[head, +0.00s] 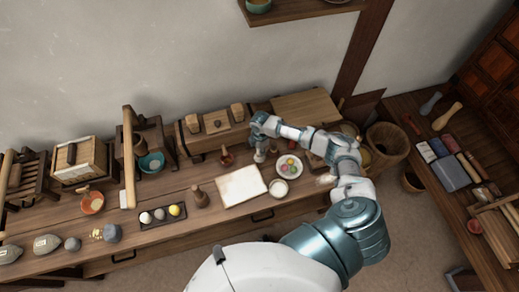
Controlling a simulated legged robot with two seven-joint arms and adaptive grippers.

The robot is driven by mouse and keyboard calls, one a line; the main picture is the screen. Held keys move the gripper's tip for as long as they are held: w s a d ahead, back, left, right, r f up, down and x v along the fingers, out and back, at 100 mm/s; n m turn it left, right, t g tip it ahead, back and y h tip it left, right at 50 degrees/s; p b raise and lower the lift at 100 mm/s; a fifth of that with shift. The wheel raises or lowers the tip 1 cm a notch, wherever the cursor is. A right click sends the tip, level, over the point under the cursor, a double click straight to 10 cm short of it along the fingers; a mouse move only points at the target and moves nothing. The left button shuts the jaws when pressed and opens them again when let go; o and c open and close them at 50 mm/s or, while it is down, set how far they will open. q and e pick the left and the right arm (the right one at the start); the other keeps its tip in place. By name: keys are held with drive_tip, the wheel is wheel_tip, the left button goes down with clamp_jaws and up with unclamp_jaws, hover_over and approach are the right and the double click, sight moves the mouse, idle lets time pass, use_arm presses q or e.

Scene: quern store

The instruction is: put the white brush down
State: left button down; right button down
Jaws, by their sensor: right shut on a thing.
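My right arm reaches in from the lower right, over the long wooden bench. My right gripper (258,146) points down over the bench, behind the white sheet. It is shut on a small pale thing, which I take for the white brush (259,157); the gripper hides most of it. I cannot tell whether its lower end touches the bench. My left gripper is out of view.
The white sheet (241,185) lies in front of the gripper. A plate with coloured pieces (289,165) and a small white bowl (278,188) stand to the right. A brown bottle (226,156) stands close left. A wooden box (212,132) is behind.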

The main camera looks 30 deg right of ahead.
drive_tip(key=c, duration=0.9)
unclamp_jaws()
drive_tip(key=shift+d+f, duration=0.1)
drive_tip(key=shift+d, duration=0.35)
drive_tip(key=shift+a+r, duration=0.2)
drive_tip(key=shift+a, duration=0.25)
drive_tip(key=shift+a+r, duration=0.15)
drive_tip(key=shift+r, duration=0.2)
wheel_tip(320, 180, up, 5)
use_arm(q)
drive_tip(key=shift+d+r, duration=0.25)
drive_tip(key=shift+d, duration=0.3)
use_arm(e)
drive_tip(key=shift+r, duration=3.15)
